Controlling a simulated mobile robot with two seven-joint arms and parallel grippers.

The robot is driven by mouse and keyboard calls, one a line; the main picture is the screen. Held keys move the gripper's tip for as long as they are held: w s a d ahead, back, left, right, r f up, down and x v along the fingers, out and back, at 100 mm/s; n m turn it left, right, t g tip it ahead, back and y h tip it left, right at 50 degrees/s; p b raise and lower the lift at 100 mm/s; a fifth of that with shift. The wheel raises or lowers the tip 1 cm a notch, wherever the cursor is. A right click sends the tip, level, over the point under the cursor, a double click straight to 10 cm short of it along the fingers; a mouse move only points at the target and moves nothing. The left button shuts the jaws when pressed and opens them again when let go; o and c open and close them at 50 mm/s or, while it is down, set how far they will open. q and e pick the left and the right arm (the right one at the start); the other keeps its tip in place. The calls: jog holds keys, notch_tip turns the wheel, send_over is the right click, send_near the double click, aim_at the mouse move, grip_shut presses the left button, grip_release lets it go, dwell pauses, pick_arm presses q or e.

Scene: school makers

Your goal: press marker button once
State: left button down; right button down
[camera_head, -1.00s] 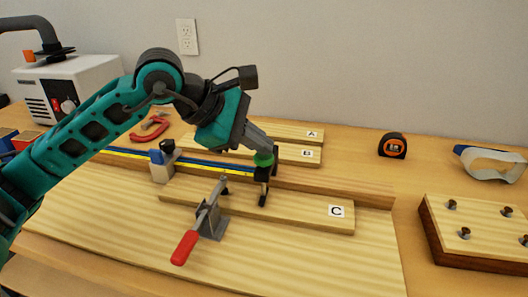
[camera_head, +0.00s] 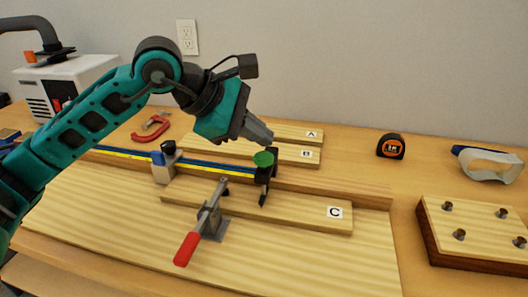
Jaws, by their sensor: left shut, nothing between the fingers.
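The marker button is a round green cap (camera_head: 263,159) on top of a black marker holder (camera_head: 265,186). The holder stands at the rail, beside board C (camera_head: 290,211). My left gripper (camera_head: 266,136) comes in from the left and points down to the right. It is shut and empty, with its tip just above and behind the green cap. A small gap shows between tip and cap, and the cap is in full view. My right gripper is not in view.
A toggle clamp with a red handle (camera_head: 187,249) stands in front of board C. A blue stop block (camera_head: 163,166) sits on the rail. Boards A (camera_head: 290,133) and B (camera_head: 285,152) lie behind. A tape measure (camera_head: 391,146) and a pegged block (camera_head: 470,215) are at right.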

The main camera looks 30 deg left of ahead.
pick_arm(q)
notch_tip(320, 180, up, 6)
jog(key=p, duration=0.3)
jog(key=shift+f+p, duration=0.15)
jog(key=shift+p, duration=0.2)
dwell(0.5)
